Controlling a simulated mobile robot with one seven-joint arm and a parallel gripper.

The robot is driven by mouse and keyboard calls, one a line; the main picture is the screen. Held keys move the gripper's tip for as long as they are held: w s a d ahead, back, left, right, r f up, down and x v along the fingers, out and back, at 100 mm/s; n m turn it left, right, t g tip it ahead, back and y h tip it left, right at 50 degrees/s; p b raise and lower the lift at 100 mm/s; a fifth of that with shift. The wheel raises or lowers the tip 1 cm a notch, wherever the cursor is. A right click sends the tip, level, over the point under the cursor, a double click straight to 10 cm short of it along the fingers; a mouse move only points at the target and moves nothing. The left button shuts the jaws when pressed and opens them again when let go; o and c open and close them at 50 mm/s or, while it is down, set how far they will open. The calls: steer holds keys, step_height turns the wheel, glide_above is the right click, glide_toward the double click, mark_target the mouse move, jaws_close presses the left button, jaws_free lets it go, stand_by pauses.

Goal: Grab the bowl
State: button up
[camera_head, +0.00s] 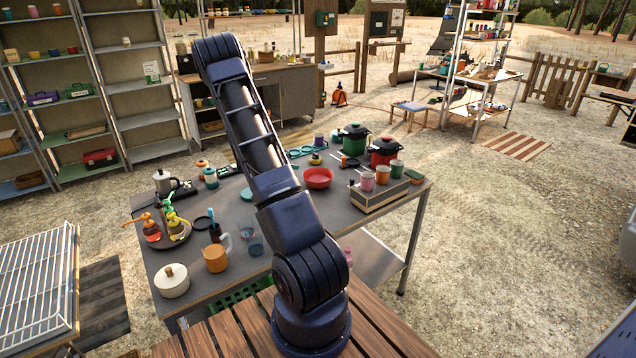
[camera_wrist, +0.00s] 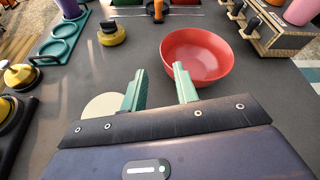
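The red bowl (camera_head: 318,178) sits upright on the dark grey table (camera_head: 205,262), in its middle right part. It looks empty. In the wrist view the red bowl (camera_wrist: 205,50) is ahead of my gripper (camera_wrist: 159,80) and a little to the right. The two green fingers are spread apart with nothing between them. The right fingertip overlaps the bowl's near left rim in the picture; I cannot tell whether it touches. My gripper is hidden in the head view.
A crate with cups (camera_head: 378,200) stands right of the bowl. Red (camera_head: 384,152) and green (camera_head: 354,139) pots stand behind it. A yellow-and-black item (camera_wrist: 111,34) lies left of the bowl in the wrist view. A pale round thing (camera_wrist: 101,108) lies beside the left finger.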

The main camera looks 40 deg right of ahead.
glide_above(317, 178)
steer(key=w+a, duration=0.3)
step_height(317, 178, down, 4)
steer(key=shift+s+a+r, duration=0.15)
steer(key=shift+r, duration=0.05)
jaws_close()
